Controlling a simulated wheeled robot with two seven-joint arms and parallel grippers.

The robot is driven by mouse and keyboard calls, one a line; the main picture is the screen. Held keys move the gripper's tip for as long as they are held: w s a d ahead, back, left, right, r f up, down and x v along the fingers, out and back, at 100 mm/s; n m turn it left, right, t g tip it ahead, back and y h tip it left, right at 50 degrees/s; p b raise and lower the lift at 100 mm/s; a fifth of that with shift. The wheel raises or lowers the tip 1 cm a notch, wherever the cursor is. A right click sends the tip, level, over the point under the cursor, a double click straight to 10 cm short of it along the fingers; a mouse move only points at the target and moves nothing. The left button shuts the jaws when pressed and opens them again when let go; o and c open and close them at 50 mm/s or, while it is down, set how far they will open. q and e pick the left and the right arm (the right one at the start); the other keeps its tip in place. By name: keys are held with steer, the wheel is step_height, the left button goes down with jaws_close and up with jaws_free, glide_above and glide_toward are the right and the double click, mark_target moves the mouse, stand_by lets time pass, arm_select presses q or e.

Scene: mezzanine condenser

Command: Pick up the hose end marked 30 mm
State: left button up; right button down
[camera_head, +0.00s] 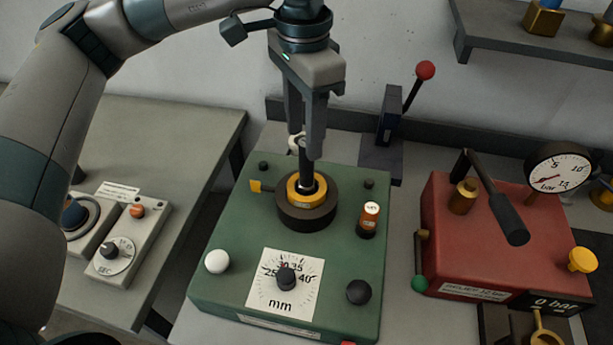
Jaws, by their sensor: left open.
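My left gripper (305,145) comes down from above and is open, its fingers pointing down over the green machine (225,275). A dark upright rod or hose piece (306,172) stands below the fingertips, in the brass ring (318,197) of the machine's dark round head (306,217). I cannot tell whether the fingers touch it. A pale ring (297,141) shows by the fingers. A short brown-orange cylinder with a white marked top (369,218) stands on the machine's right side; its marking is too small to read. No 30 mm mark on a hose end is legible. My right gripper is not in view.
The machine has an mm dial (286,279) and white and black knobs. A red unit (470,250) with a black lever and bar gauge (557,168) stands right. A red-knobbed lever (408,90) stands behind. A grey side table (180,135) holds a timer box (130,240).

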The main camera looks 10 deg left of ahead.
mark_target(304, 143)
arm_select(q)
steer(key=shift+f, duration=2)
steer(key=shift+f, duration=0.1)
steer(key=shift+w+d+f, duration=0.1)
steer(key=shift+w+f, duration=0.05)
steer(key=shift+f, duration=1.1)
steer(key=shift+w+d+f, duration=0.1)
steer(key=shift+f, duration=1.15)
steer(key=shift+c, duration=0.6)
jaws_close()
